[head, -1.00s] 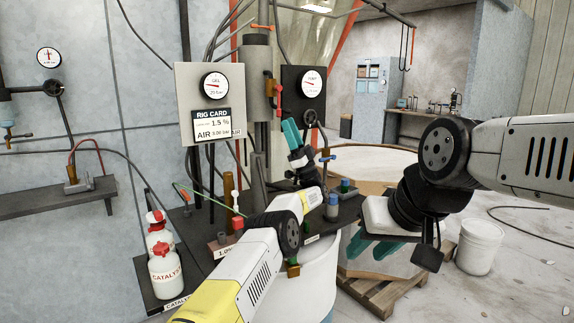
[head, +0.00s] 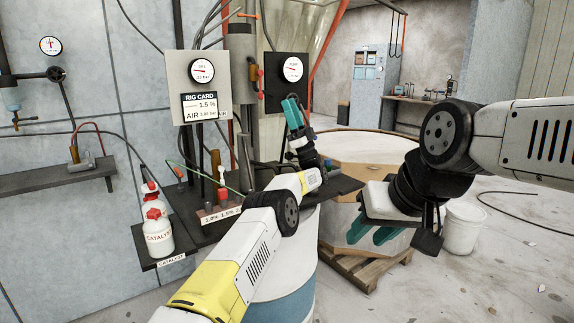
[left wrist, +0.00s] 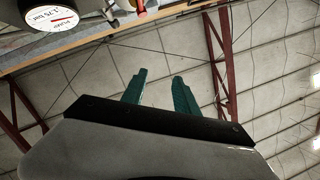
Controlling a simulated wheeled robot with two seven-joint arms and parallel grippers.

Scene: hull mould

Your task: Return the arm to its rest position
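My left gripper (head: 294,112) points upward in front of the rig, just below the dark pump gauge panel (head: 287,88). Its two teal fingers also show in the left wrist view (left wrist: 159,77), parted with nothing between them. In that view it faces the roof. My left arm reaches over the dark bench from the lower middle. My right gripper (head: 366,238) hangs at the right with its teal fingers pointing down and left, apart and empty. It is in front of the wooden-sided drum on the pallet; contact cannot be told.
Catalyst bottles (head: 157,233) stand on a low shelf at left. The rig card (head: 200,106) hangs beside the pump panel. A dark bench with small valves lies under my left arm. A large drum (head: 375,146) on a pallet (head: 367,270) and a white bucket (head: 463,230) stand at right.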

